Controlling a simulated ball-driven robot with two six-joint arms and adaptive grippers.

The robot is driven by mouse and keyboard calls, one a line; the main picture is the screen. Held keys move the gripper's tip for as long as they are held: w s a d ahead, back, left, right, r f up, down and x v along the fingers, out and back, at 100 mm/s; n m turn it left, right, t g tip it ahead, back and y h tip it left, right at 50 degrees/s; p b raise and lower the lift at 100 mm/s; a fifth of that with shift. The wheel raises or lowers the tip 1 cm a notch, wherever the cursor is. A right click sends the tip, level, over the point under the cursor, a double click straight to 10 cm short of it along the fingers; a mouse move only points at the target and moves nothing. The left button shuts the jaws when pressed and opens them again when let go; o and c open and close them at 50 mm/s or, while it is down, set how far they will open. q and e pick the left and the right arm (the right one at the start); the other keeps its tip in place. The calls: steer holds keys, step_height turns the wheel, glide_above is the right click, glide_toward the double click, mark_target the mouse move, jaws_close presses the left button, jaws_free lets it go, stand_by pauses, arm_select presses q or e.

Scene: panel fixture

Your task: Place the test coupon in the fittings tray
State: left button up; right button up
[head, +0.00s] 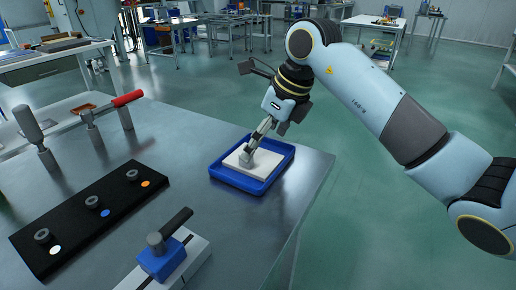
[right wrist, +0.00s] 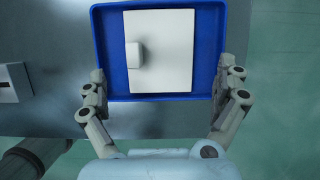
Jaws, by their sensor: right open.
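The test coupon is a pale flat plate (head: 262,166) with a small raised block. It lies flat inside the blue fittings tray (head: 228,179), near the far right edge of the metal table. In the right wrist view the coupon (right wrist: 172,50) sits within the rim of the tray (right wrist: 160,97), with its block left of centre. My right gripper (head: 254,148) is over the coupon. In the right wrist view its fingers (right wrist: 164,76) are spread wide and hold nothing; they appear at either side of the tray. My left gripper is not in view.
A black strip (head: 78,228) with several knobs and coloured dots lies on the table (head: 180,140). A blue clamp (head: 162,262) with a black handle stands at the front. A red-handled tool (head: 127,99) and grey upright pieces stand at the left. Bare table surrounds the tray's left side.

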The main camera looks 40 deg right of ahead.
steer(key=v, duration=0.8)
steer(key=shift+p, duration=0.3)
